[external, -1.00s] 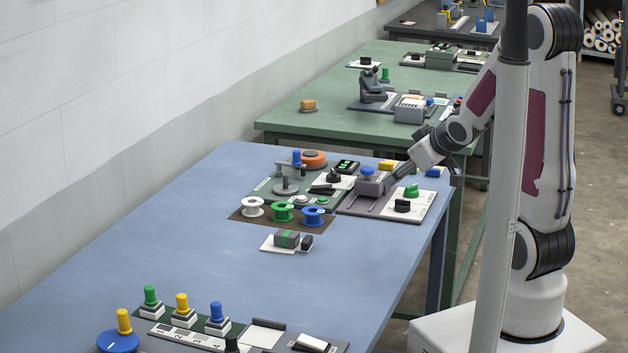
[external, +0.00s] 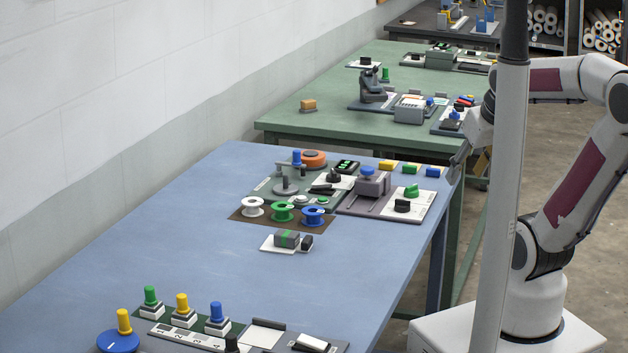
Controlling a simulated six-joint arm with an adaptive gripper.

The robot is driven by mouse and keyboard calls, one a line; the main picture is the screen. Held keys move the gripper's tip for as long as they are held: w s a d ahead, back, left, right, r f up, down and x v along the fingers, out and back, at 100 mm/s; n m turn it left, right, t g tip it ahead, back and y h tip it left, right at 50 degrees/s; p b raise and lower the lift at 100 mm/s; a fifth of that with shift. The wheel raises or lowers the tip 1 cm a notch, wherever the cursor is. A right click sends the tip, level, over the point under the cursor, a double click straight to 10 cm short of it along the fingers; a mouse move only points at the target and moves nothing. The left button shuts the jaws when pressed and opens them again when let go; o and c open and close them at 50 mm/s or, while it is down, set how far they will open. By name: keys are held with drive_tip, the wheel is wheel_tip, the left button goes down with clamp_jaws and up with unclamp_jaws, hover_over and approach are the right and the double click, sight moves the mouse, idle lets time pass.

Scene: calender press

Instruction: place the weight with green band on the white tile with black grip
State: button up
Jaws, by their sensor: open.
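The weight with green band (external: 286,239), a grey block with a green stripe, is near the middle of the blue table. It appears to rest on the white tile (external: 267,243), whose black grip (external: 307,242) stands at the right end. The weight hides much of the tile. My gripper (external: 456,167) is open by the far right edge of the blue table, well away from the weight, with nothing seen in it. A grey pole partly hides my arm.
White, green and blue spools (external: 283,211) stand on a brown mat behind the weight. A grey panel (external: 427,208) with knobs and a slider lies to the right. Coloured pegs (external: 183,304) stand at the front. The table's left middle is clear.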

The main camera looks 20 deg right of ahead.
drive_tip(key=shift+g, duration=0.3)
drive_tip(key=shift+s+a+r, duration=0.1)
drive_tip(key=shift+s+a, duration=0.15)
drive_tip(key=shift+s, duration=0.75)
drive_tip(key=shift+s+a+r, duration=0.1)
drive_tip(key=shift+s+a, duration=0.15)
drive_tip(key=shift+s, duration=0.7)
